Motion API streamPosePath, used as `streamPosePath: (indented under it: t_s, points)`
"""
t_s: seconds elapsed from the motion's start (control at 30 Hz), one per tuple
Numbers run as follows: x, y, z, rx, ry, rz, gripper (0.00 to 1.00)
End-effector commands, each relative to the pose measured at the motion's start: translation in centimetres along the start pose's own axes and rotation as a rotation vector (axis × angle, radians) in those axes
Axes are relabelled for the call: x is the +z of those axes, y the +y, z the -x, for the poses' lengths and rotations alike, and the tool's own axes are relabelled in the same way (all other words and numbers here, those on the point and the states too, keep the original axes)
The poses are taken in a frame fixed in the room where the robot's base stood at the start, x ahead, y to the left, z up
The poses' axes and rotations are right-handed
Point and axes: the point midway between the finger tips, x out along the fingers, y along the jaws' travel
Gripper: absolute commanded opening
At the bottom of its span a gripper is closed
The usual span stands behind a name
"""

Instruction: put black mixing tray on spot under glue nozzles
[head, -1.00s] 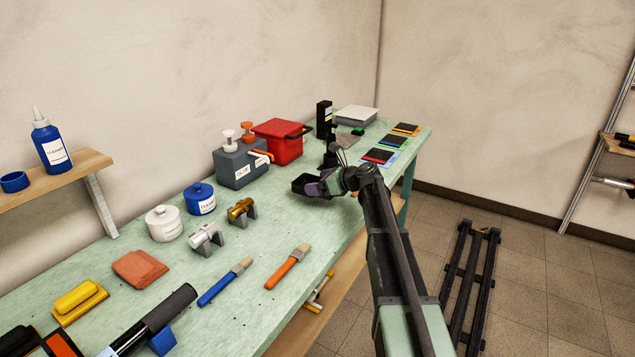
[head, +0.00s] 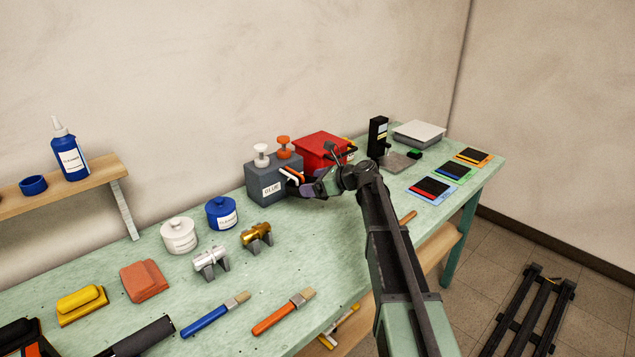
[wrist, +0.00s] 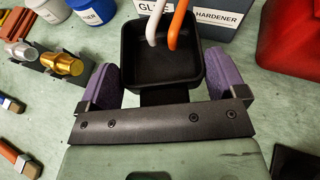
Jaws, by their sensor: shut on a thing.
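The black mixing tray (wrist: 160,68) is an open, empty-looking square tray in the wrist view. My gripper (wrist: 154,88) is shut on it, with purple pads at its left and right sides. The white nozzle (wrist: 155,22) and orange nozzle (wrist: 177,25) reach over the tray's far part, their tips above its inside. They come from the grey glue dispenser (head: 272,182), labelled GLUE and HARDENER. In the head view my gripper (head: 322,186) is just right of the dispenser, and the tray is largely hidden there. The spot under the nozzles is covered from view.
A red box (head: 318,148) stands right behind my gripper. A gold cylinder on a stand (head: 256,236), a silver one (head: 211,260) and a blue jar (head: 221,213) are to the left. Two brushes lie near the front edge. The bench (head: 330,255) is clear in front of the dispenser.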

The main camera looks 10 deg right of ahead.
Motion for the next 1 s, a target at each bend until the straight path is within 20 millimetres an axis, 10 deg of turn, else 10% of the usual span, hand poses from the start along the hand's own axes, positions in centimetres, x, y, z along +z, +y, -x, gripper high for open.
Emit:
streamPosePath:
  t_s: [0.53, 1.0]
  points:
    - [-6.1, 0.0, -2.5, -0.001, 0.000, 0.000, 0.63]
    - [-6.3, 0.0, -2.6, -0.001, 0.000, 0.000, 0.63]
